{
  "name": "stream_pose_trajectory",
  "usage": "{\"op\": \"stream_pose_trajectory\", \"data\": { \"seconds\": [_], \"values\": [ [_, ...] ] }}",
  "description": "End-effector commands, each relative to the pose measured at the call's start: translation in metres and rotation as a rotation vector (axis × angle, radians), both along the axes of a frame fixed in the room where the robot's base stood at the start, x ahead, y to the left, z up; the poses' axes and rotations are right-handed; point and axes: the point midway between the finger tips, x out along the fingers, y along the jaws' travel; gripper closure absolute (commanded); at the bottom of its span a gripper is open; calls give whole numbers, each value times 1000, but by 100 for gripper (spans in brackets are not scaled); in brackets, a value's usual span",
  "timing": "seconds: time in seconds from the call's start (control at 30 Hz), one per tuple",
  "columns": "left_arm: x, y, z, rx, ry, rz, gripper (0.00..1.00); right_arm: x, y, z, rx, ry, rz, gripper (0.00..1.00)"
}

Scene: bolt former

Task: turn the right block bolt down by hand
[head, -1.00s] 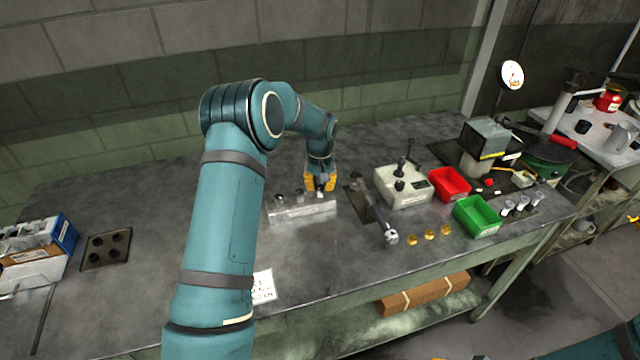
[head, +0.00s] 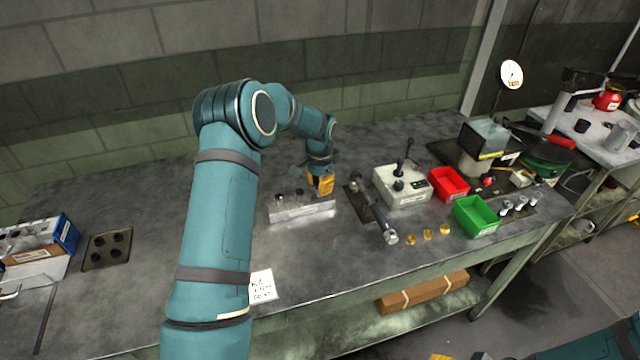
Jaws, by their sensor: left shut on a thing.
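The silver block (head: 302,211) lies on the workbench left of centre, with dark-headed bolts standing along its top. The left bolt (head: 279,199) and the middle bolt (head: 299,193) show clear of the gripper. My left gripper (head: 321,190), with yellow fingers, points down over the block's right end. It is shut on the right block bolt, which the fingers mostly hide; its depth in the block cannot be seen. My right gripper (head: 460,356) shows only as a small part at the bottom edge, and its jaws cannot be judged.
A wrench-like tool (head: 378,217) lies right of the block. Beyond it are a grey control box (head: 402,195), a red bin (head: 449,184), a green bin (head: 476,217) and brass pieces (head: 428,235). A white card (head: 262,286) lies in front. The bench between is clear.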

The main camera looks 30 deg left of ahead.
Motion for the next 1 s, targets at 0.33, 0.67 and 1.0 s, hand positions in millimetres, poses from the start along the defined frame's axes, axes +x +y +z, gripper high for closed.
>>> {"op": "stream_pose_trajectory", "data": {
  "seconds": [0.33,0.67,1.0],
  "values": [
    [-2,-1,-3,-4,8,-286,100,1,0,4,0,-3,-2,45],
    [-2,-2,-3,-4,8,-442,100,2,0,6,-1,-4,-4,45],
    [-2,-1,-3,-3,7,-482,100,2,0,6,-1,-5,-4,45]
  ]
}}
